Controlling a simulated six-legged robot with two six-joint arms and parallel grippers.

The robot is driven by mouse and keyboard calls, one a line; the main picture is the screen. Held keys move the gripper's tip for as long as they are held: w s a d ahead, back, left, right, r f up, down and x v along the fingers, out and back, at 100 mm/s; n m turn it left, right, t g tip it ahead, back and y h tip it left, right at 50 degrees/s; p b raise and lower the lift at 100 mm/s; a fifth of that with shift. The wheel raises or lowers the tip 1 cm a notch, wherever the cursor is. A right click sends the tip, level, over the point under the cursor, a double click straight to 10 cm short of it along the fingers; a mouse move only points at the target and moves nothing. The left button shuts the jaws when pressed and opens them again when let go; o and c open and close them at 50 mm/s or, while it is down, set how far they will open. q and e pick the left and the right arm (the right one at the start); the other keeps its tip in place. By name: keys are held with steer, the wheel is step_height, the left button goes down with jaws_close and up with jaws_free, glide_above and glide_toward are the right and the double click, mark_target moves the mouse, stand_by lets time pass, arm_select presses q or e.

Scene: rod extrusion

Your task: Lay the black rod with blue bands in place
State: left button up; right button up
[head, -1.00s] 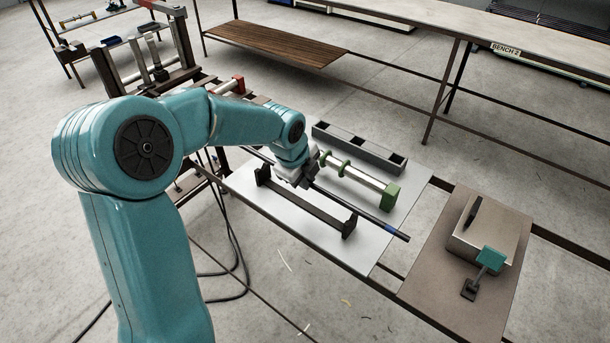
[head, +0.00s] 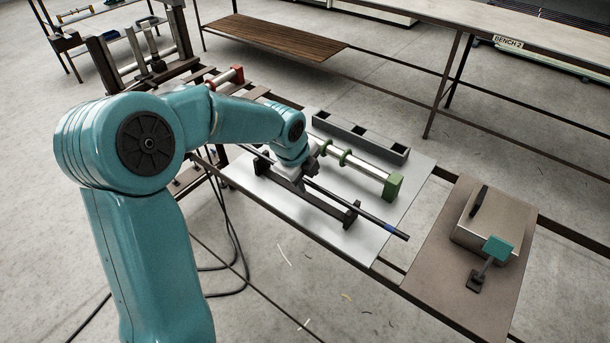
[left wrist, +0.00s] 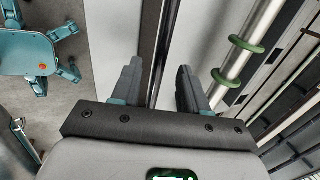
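The black rod with blue bands (head: 373,218) lies at a slant over the pale plate (head: 422,185), its near end jutting out to the lower right. One blue band shows near that end. The rod appears to rest in the near upright of the black two-post rack (head: 320,203); the far upright is partly hidden by my gripper. My left gripper (head: 298,183) is low over the rack. In the left wrist view, my left gripper (left wrist: 158,85) has its fingers apart, with the rod (left wrist: 161,40) between them and gaps visible. My right gripper is not in view.
A silver rod with green rings and a green end block (head: 393,187) lies just beyond. Behind it stands a grey slotted block (head: 360,140). A metal box (head: 485,228) with a teal-handled fixture (head: 498,248) sits on the brown board (head: 440,275) to the right.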

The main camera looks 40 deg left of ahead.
arm_select(q)
steer(key=v, duration=1.6)
steer(key=shift+b, duration=0.3)
steer(key=shift+s+d+r, duration=0.1)
steer(key=shift+r, duration=0.05)
